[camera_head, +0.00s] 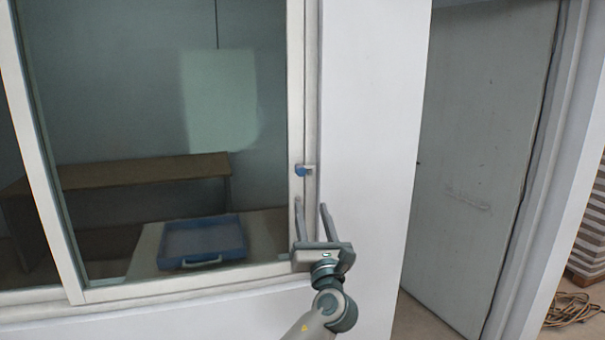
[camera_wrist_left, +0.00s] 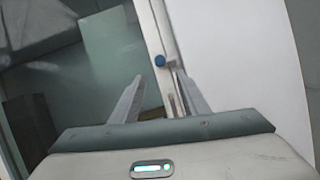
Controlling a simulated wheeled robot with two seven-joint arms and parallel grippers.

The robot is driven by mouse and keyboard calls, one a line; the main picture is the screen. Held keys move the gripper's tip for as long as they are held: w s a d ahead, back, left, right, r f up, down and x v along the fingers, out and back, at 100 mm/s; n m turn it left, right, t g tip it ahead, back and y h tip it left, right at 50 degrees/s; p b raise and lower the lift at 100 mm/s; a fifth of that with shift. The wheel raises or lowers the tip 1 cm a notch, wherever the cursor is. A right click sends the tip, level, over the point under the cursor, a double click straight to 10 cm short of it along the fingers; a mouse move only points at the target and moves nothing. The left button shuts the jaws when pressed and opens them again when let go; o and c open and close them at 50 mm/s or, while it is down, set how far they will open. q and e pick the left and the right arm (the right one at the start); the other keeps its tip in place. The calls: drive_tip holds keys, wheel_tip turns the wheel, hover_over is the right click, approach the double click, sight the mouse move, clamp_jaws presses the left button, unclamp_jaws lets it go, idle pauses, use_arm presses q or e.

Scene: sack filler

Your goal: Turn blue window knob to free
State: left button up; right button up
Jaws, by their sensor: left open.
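The blue window knob (camera_head: 301,171) sits on the right upright of the white window frame, with a small pale piece on its right side. In the left wrist view the knob (camera_wrist_left: 159,61) shows as a round blue spot beyond the fingertips. My left gripper (camera_head: 311,205) is open and empty, its fingers pointing up, just below the knob and apart from it. In the left wrist view the gripper (camera_wrist_left: 157,78) has its two fingers spread, with the knob ahead between their lines. My right gripper is not in view.
The sliding window (camera_head: 110,110) fills the left side. Behind its glass are a brown table (camera_head: 140,172) and a blue tray (camera_head: 203,240). A white wall (camera_head: 370,110) stands right of the frame, then a grey door (camera_head: 485,150). Coiled rope (camera_head: 568,308) lies on the floor at the lower right.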

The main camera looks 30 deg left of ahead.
sight(302, 173)
use_arm(q)
drive_tip(key=p+x, duration=0.4)
drive_tip(key=x, duration=0.9)
drive_tip(key=shift+w+a+r+p, duration=0.2)
drive_tip(key=shift+a+p, duration=0.1)
drive_tip(key=shift+p, duration=0.1)
drive_tip(key=shift+c, duration=0.2)
drive_tip(key=c, duration=1)
